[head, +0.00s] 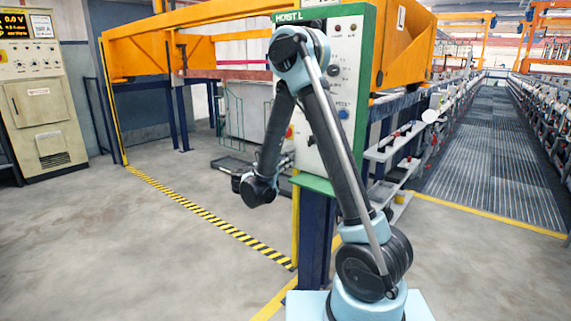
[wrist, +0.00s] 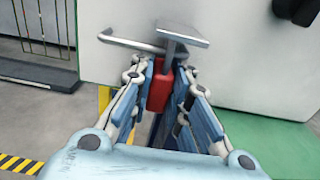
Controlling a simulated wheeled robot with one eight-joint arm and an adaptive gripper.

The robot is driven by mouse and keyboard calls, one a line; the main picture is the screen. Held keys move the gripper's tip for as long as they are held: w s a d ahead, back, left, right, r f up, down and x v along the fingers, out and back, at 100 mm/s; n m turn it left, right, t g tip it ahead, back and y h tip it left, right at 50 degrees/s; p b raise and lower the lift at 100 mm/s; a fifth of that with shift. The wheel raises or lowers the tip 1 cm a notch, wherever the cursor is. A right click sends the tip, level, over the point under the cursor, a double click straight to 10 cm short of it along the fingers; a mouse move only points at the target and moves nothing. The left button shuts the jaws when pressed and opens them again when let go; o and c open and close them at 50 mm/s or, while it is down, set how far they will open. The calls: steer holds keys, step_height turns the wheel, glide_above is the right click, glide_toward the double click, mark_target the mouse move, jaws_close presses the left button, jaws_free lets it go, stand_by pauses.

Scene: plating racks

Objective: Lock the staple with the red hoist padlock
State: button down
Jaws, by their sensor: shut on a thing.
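The red padlock (wrist: 160,90) shows in the wrist view between the fingers of my gripper (wrist: 165,75), which is shut on it. A grey metal bracket with a flat plate (wrist: 183,35) stands out from the pale panel directly above the padlock, and a bent grey bar (wrist: 128,41) lies to its left. These look like the staple hardware. The padlock's top meets or overlaps the bracket in the picture; I cannot tell whether its shackle passes through anything.
The white hoist panel (head: 312,150) has a green frame (head: 360,60) and buttons. A dark round knob (wrist: 298,10) is at the wrist view's upper right. A control cabinet (head: 40,100) stands far left. The floor (head: 130,250) at left is clear.

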steer(key=shift+f, duration=1.35)
stand_by(0.3)
steer(key=shift+w+a+r, duration=1.15)
steer(key=shift+a+r, duration=0.35)
steer(key=shift+a, duration=0.15)
steer(key=v, duration=1)
steer(key=shift+s+a, duration=0.2)
steer(key=shift+s, duration=0.1)
stand_by(1.0)
steer(key=shift+a+f, duration=0.1)
steer(key=shift+w, duration=0.1)
stand_by(0.5)
